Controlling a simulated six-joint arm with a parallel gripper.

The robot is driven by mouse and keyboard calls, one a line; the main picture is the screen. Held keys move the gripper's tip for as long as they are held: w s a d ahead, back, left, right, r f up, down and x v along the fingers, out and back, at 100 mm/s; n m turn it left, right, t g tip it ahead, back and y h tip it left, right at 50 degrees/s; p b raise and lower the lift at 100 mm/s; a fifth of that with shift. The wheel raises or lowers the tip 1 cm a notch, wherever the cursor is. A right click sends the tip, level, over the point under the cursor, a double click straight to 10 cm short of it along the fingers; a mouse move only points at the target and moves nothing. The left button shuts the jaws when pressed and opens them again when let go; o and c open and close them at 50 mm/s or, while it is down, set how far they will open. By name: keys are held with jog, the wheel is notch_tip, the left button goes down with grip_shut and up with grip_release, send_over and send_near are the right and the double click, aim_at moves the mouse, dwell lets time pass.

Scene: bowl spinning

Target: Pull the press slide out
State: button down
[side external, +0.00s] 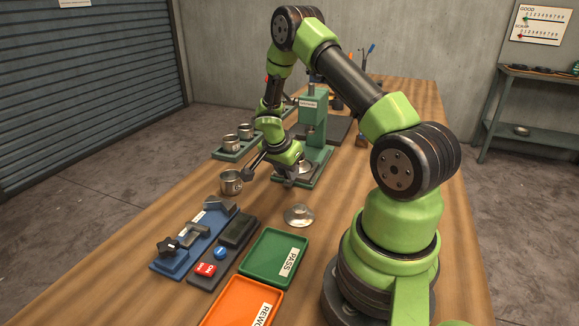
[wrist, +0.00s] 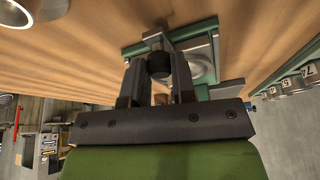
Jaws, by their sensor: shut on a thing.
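The green press (side external: 313,105) stands on the wooden bench, with its base reaching toward the front. A round metal cup (side external: 304,167) sits at the press, partly hidden behind my gripper (side external: 286,175). In the wrist view, my gripper (wrist: 158,68) has its two dark fingers on either side of the slide's dark round knob (wrist: 159,64) and is shut on it. A metal piece (wrist: 154,38) shows just beyond the knob. The press slide (wrist: 202,50) carries a round metal part and lies beyond the fingers. In the side view the knob is hidden.
A loose metal cup (side external: 231,182) and a shiny lid-like part (side external: 298,215) are near the press. A blue fixture (side external: 183,245), a green PASS tray (side external: 272,258) and an orange REWORK tray (side external: 240,303) lie in front. A cup rack (side external: 228,150) stands left.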

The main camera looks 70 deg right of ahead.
jog(key=c, duration=0.9)
grip_release()
jog(key=shift+c, duration=0.2)
jog(key=v, duration=1)
jog(key=s+a+r+n+t+y, duration=0.15)
jog(key=a+r+n+t, duration=0.35)
jog(key=a+r, duration=0.65)
jog(key=s+a+r+n+t+y, duration=0.3)
jog(key=s+a+r+n, duration=0.3)
jog(key=s+a+n, duration=0.4)
jog(key=shift+s+a+r+n+y, duration=0.3)
jog(key=shift+s+a+n+y, duration=0.1)
jog(key=shift+a+n+y, duration=0.55)
